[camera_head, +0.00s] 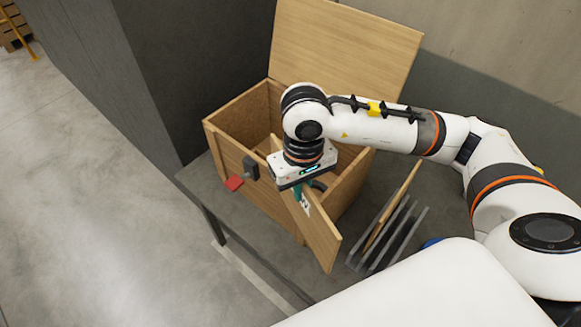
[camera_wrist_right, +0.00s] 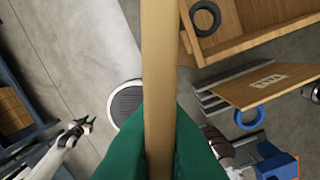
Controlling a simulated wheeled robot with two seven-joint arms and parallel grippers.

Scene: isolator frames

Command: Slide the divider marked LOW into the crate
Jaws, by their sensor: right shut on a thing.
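My right gripper (camera_head: 301,190) is shut on a light wooden divider (camera_head: 318,236), just in front of and above the crate's near side. The divider is tilted in the head view and carries a white label too small to read. In the right wrist view the divider (camera_wrist_right: 158,70) shows edge-on between the green fingers (camera_wrist_right: 160,150). The wooden crate (camera_head: 225,152) stands on the table with its lid (camera_head: 350,40) open; my arm hides part of its inside. A white and dark gripper, seemingly my left (camera_wrist_right: 82,127), shows small in the right wrist view; its jaws are unclear.
A grey slotted rack (camera_head: 375,252) stands right of the crate, holding another wooden divider (camera_head: 397,200). A blue ring (camera_wrist_right: 249,118) lies near the rack. A dark wall block (camera_head: 190,70) stands left of the crate.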

